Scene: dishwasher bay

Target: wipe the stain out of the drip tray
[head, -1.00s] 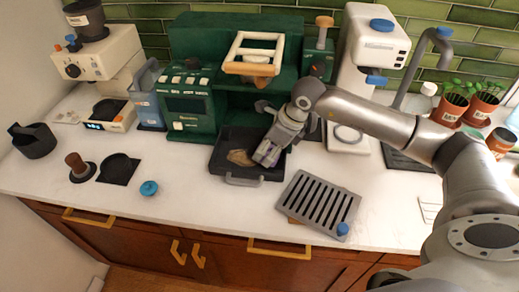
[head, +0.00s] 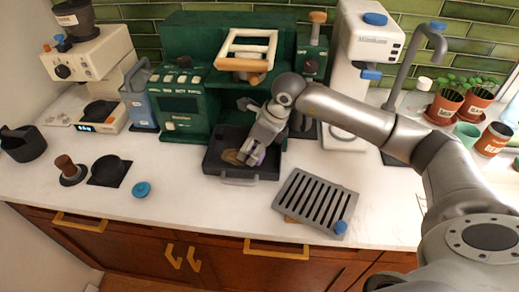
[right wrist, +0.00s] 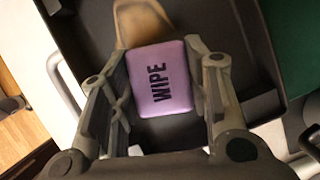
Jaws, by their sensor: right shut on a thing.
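The dark drip tray (head: 213,162) sits at the foot of the green coffee machine, with a handle at its front. A tan-brown stain (head: 233,157) lies on its floor; it also shows in the right wrist view (right wrist: 140,20), partly covered by the wipe. My right gripper (head: 257,152) reaches down into the tray. Whether the wipe presses on the tray floor I cannot tell. My left gripper is in neither view.
The slotted grey grate (head: 315,203) with a blue knob lies on the counter, front right of the tray. A blue round lid (head: 141,189), a tamper (head: 70,170) and a dark mat (head: 109,171) are to the left. Green machine (head: 178,110) stands behind the tray.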

